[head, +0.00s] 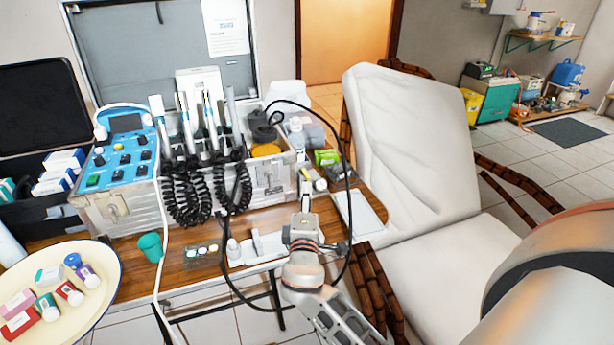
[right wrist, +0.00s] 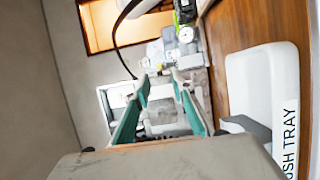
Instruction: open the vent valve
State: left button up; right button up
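I cannot clearly pick out the vent valve in either view. The dental unit is a metal case (head: 115,212) with a blue control panel (head: 122,165), upright handpieces and black coiled cords. My right gripper (head: 305,195) is over the table's right part, in front of the case's right end. In the right wrist view its two teal fingers (right wrist: 158,84) stand apart with nothing visible between them. Beyond them is a pale metal box-like part, partly hidden by the fingers. My left gripper is not in view.
A white tray (right wrist: 262,85), lettered "USH TRAY", lies on the wooden table beside my right gripper. A green cup (head: 150,246) and small bottles stand near the front edge. A black hose (head: 347,190) loops around my right arm. A reclined white chair (head: 410,135) is at right.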

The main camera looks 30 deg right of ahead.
aim_at(308, 180)
jog(key=shift+x, duration=3.6)
grip_shut()
